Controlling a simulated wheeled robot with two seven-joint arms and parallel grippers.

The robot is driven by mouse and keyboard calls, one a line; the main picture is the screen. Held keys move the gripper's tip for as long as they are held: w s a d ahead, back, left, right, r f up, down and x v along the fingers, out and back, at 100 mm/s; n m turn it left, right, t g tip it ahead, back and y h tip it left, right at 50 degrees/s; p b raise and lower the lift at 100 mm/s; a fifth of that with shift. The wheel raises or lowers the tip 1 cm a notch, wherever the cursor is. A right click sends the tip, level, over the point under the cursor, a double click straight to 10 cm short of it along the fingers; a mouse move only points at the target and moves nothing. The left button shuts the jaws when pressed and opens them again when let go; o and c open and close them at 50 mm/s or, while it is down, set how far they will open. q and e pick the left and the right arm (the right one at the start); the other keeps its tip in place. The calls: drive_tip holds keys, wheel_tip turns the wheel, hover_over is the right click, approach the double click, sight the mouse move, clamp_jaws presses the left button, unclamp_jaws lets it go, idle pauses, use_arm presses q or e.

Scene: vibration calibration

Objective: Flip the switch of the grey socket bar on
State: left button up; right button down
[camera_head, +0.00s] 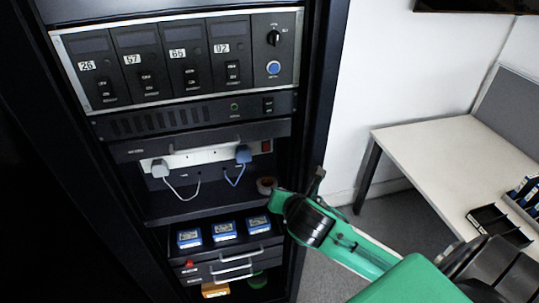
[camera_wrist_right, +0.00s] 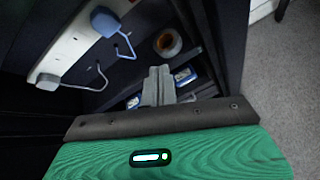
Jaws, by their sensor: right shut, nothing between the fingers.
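The grey socket bar (camera_head: 202,157) is mounted across the dark rack, below the thin black unit. A white plug (camera_head: 160,168) sits at its left and a blue plug (camera_head: 243,154) toward its right. Its red switch (camera_head: 266,146) is at the right end; I cannot tell its position. In the right wrist view the bar (camera_wrist_right: 70,42) runs along the upper left, with the blue plug (camera_wrist_right: 105,21) near the top. My right gripper (camera_head: 318,181) is at the rack's right edge, lower right of the switch and apart from it. Its fingers (camera_wrist_right: 160,72) are shut and empty. My left gripper is out of view.
A tape roll (camera_head: 266,186) lies on the shelf under the bar. Several blue-labelled boxes (camera_head: 224,229) stand on the shelf below, above drawers (camera_head: 235,264). The power supply panel (camera_head: 180,60) is above. A white desk (camera_head: 440,165) stands at the right.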

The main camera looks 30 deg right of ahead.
sight(267, 146)
drive_tip(key=w+r+n, duration=0.1)
drive_tip(key=r+n, duration=0.1)
drive_tip(key=w+d+r+n+t, duration=0.1)
drive_tip(key=w+r+n, duration=0.1)
drive_tip(key=n, duration=0.1)
drive_tip(key=shift+d+h, duration=0.2)
drive_tip(key=shift+h, duration=0.1)
drive_tip(key=shift+w, duration=0.1)
drive_tip(key=p+x, duration=0.1)
drive_tip(key=x, duration=0.3)
drive_tip(key=r+p+x, duration=0.1)
drive_tip(key=p+x, duration=0.1)
drive_tip(key=x, duration=0.3)
drive_tip(key=p+x, duration=0.1)
drive_tip(key=x, duration=0.3)
drive_tip(key=shift+w+d+r, duration=0.15)
drive_tip(key=shift+w+r, duration=0.05)
drive_tip(key=shift+w, duration=0.4)
drive_tip(key=shift+w+d+f+t+b, duration=0.15)
drive_tip(key=shift+f+t+b, duration=0.15)
drive_tip(key=shift+t, duration=0.2)
drive_tip(key=shift+r+p, duration=1.15)
drive_tip(key=shift+p, duration=0.15)
